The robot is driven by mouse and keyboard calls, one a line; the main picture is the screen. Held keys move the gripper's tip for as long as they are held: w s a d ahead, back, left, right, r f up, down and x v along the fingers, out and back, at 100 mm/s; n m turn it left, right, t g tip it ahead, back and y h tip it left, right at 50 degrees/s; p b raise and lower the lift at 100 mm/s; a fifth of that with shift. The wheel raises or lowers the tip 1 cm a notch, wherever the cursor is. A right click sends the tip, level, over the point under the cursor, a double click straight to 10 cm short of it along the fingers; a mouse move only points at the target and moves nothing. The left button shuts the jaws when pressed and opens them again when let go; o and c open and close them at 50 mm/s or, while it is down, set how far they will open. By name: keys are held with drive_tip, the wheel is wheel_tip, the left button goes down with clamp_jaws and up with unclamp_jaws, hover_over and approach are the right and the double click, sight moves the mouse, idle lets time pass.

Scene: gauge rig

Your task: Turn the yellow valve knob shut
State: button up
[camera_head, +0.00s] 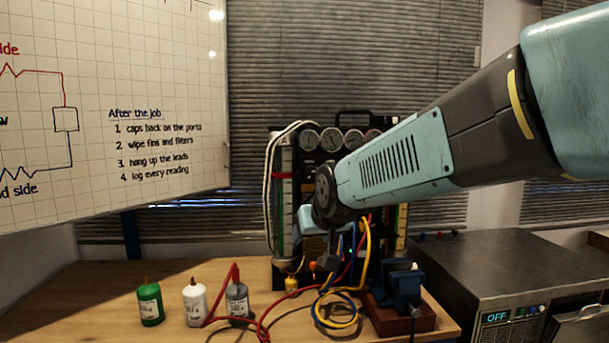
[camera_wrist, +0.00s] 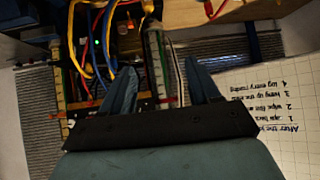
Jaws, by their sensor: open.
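The gauge rig (camera_head: 346,152) stands at the back of the wooden bench, with round dials on top and an upright tube at its left. The yellow valve knob (camera_head: 291,284) is at the foot of that tube; a small yellow part that looks like it shows at the top edge of the wrist view (camera_wrist: 147,6). My gripper (camera_wrist: 161,66) is open, its two fingers apart with nothing held. The upright tube and a white hose show between and beyond the fingers. The knob is apart from the fingertips. In the head view my arm hides the rig's middle and most of my gripper.
Green (camera_head: 150,304), white (camera_head: 195,303) and grey (camera_head: 237,302) bottles stand on the bench at left. Red, blue and yellow leads loop in front of the rig. A blue vise (camera_head: 403,286) stands at right beside a grey machine (camera_head: 500,275). A whiteboard (camera_head: 110,170) hangs at left.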

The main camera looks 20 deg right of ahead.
drive_tip(key=w+d+m+t+h, duration=0.4)
drive_tip(key=w+d+t+h, duration=0.5)
drive_tip(key=w+d, duration=0.9)
drive_tip(key=w+d+r+t+y, duration=0.1)
drive_tip(key=w+r, duration=0.2)
drive_tip(key=w, duration=0.3)
drive_tip(key=w+d+r+t+y, duration=0.1)
drive_tip(key=w+d+r, duration=0.1)
drive_tip(key=w, duration=0.5)
drive_tip(key=shift+w+r+m, duration=0.15)
drive_tip(key=shift+r+m, duration=0.15)
drive_tip(key=shift+r, duration=0.25)
drive_tip(key=shift+d, duration=0.1)
drive_tip(key=c, duration=1)
drive_tip(key=shift+c, duration=0.2)
